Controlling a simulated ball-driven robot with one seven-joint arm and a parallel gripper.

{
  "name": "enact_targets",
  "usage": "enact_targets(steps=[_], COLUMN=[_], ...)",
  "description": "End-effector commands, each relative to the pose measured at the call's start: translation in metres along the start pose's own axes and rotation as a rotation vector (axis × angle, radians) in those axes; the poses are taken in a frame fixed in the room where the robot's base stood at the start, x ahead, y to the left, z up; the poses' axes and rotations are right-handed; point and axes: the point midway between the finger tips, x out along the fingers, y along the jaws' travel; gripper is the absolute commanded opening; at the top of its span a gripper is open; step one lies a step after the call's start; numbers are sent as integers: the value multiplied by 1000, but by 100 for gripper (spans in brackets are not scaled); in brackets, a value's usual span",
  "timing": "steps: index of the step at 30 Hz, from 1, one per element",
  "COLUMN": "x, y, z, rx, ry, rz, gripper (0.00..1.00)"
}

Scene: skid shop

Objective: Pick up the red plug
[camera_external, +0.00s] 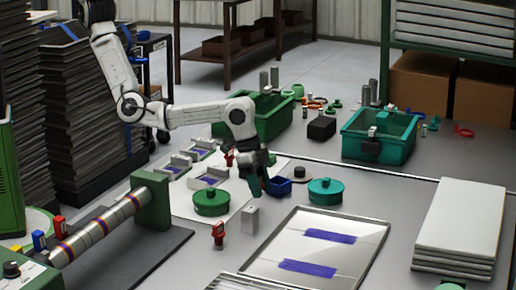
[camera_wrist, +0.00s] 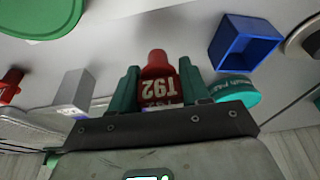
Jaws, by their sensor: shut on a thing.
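My gripper (camera_external: 260,182) reaches down over the table in the external view, just left of a small blue box. In the wrist view its two green fingers (camera_wrist: 160,72) are shut on a red plug (camera_wrist: 158,88) with a rounded top and white "T92" lettering. The gripper hides most or all of that plug in the external view. Another red piece (camera_external: 218,234) stands at the front beside a grey block, and a red piece (camera_external: 229,157) shows left of the gripper. I cannot tell whether my gripper's plug touches the table.
Close by are the blue box (camera_external: 279,187), grey block (camera_external: 250,220), green lidded tin (camera_external: 211,202) and teal tin (camera_external: 325,191). A tray (camera_external: 345,225) with purple strips lies in front. A teal crate (camera_external: 378,150) stands behind at the right, a green crate (camera_external: 272,125) behind.

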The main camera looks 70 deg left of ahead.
Motion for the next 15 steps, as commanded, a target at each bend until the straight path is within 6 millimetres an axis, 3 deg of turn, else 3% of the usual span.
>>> enact_targets(steps=[9, 15], x=[-75, -104], y=[10, 18], z=[35, 70], rx=[3, 3], ry=[2, 1], rz=[-4, -3], gripper=[16, 16])
